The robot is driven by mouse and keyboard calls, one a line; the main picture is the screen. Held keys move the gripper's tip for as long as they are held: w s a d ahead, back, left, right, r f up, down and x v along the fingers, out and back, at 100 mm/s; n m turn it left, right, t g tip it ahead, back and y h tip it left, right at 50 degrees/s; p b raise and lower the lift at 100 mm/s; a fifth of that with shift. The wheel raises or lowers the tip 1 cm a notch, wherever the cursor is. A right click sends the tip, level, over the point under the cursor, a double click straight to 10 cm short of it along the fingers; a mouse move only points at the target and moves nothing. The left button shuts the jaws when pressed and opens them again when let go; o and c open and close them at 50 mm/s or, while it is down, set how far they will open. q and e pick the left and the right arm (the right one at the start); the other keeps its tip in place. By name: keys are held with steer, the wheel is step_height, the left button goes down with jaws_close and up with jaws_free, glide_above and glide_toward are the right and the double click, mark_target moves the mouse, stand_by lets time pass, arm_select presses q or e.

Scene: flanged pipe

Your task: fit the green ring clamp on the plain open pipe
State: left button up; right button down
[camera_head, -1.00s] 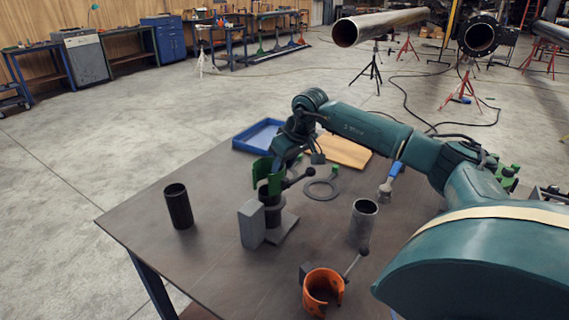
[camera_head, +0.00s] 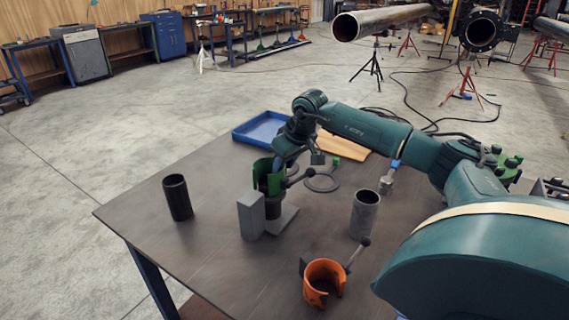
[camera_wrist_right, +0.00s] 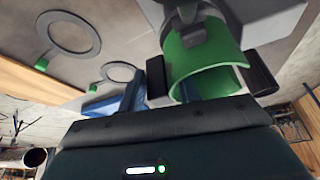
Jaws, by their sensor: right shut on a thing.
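The green ring clamp (camera_head: 264,177) stands at a dark stand (camera_head: 273,208) on the table, with its opening visible. My right gripper (camera_head: 283,170) is at the clamp and shut on it. In the right wrist view the clamp (camera_wrist_right: 203,58) is a curved green shell between my right gripper's dark finger pads (camera_wrist_right: 207,78). I cannot tell whether the clamp still touches the stand. The plain open pipe (camera_head: 382,20) is a long metal pipe on a tripod, far behind the table, well apart from the clamp. My left gripper is not in view.
A grey block (camera_head: 250,215) is close beside the stand. An orange clamp (camera_head: 323,283), a black cylinder (camera_head: 177,197) and a grey cylinder (camera_head: 364,214) stand on the table (camera_head: 205,270). A blue tray (camera_head: 262,130) is behind. A flanged pipe (camera_head: 481,30) is right of the plain one.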

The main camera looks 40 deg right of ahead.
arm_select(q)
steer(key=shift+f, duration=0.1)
arm_select(e)
steer(key=shift+f, duration=0.15)
steer(key=c, duration=0.9)
jaws_free()
steer(key=shift+s+f, duration=0.1)
steer(key=shift+c, duration=0.2)
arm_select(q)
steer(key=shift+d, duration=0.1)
arm_select(e)
steer(key=shift+o, duration=0.2)
steer(key=shift+a, duration=0.1)
